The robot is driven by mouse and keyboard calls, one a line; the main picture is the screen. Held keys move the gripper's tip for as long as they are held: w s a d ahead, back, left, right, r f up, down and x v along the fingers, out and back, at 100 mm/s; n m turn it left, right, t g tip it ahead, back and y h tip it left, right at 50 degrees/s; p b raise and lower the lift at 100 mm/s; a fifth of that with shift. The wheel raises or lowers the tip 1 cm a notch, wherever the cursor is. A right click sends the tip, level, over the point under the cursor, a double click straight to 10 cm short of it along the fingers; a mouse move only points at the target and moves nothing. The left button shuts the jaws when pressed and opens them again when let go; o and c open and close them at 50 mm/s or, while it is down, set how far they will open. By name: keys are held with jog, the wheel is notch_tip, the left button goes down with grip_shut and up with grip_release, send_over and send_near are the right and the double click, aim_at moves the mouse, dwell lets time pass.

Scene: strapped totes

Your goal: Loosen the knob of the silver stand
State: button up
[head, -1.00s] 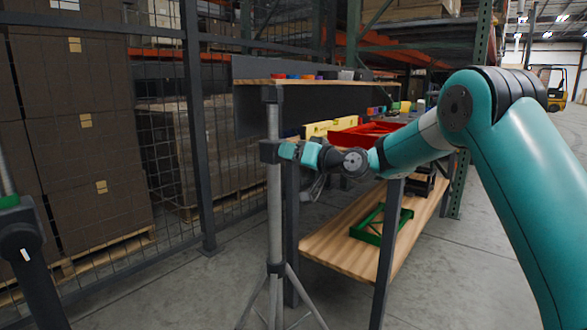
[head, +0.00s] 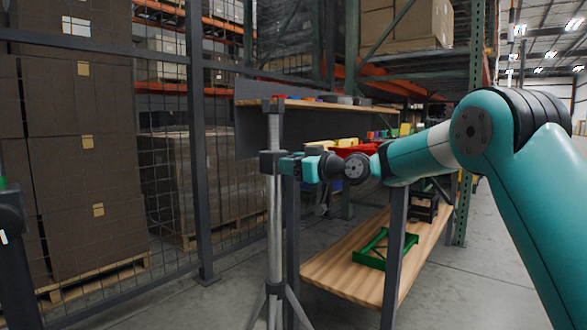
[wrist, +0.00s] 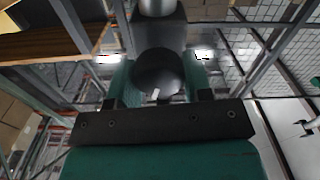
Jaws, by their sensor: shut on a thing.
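The silver stand (head: 274,210) is a grey metal pole on tripod legs, left of centre in the head view. A black collar (head: 270,162) sits on its upper part. In the wrist view the black collar block (wrist: 160,35) shows behind a round black knob (wrist: 158,72) with a short white mark near its lower edge. My gripper (head: 287,165) reaches in from the right, level with the collar. In the wrist view its two teal fingers (wrist: 158,78) stand on either side of the knob, shut on it. The knob is hidden by my gripper in the head view.
A workbench (head: 320,104) stands behind the stand, with a green frame (head: 385,250) on its lower wooden shelf (head: 345,262). Another dark stand (head: 14,250) is at the left edge. Mesh fencing and stacked brown boxes (head: 75,150) fill the left. Floor is open at the right.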

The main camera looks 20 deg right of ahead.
jog(key=shift+f, duration=0.1)
jog(key=o, duration=0.9)
jog(key=p+v, duration=0.1)
jog(key=v, duration=1.6)
jog(key=shift+s+d, duration=0.1)
jog(key=shift+s, duration=0.05)
